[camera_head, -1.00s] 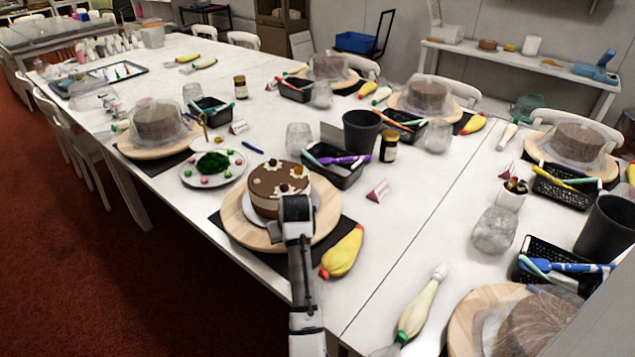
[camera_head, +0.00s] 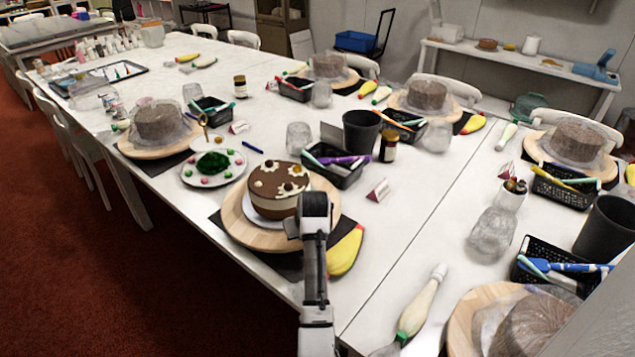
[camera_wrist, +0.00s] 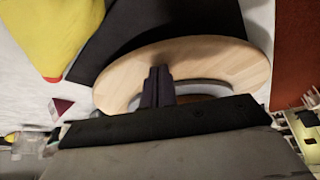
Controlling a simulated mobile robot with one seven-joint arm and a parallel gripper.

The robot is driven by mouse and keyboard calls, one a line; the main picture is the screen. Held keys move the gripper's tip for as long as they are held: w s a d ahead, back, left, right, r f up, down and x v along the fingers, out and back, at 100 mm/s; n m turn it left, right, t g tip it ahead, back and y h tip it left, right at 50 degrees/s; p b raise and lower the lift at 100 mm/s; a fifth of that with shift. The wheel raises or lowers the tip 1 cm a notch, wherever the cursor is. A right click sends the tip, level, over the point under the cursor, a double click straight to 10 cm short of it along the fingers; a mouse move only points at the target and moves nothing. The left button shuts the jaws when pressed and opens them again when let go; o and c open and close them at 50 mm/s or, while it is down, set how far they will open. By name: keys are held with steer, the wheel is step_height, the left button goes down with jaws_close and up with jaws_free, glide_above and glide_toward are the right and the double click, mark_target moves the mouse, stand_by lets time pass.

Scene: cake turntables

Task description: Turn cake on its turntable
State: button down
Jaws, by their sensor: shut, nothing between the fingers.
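The decorated cake (camera_head: 275,186) has a brown top with cream blobs and dark balls, and a paler band on its side. It sits on a white plate on a round wooden turntable (camera_head: 240,228) at the table's near edge. The turntable's wooden disc also fills the middle of the wrist view (camera_wrist: 225,62). My gripper (camera_wrist: 158,75) is shut and empty, with its fingertips over the disc. In the head view my wrist hides the fingers and the right part of the turntable. I cannot tell whether the fingertips touch it. The cake is mostly hidden in the wrist view.
A yellow piping bag (camera_head: 346,250) lies close to the right of my arm. A plate with green and pink decorations (camera_head: 213,166) stands to the left. A black tool basket (camera_head: 335,168) and red-white card (camera_head: 378,190) stand behind.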

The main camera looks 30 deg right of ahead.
steer(key=shift+r, duration=1.35)
step_height(320, 180, up, 6)
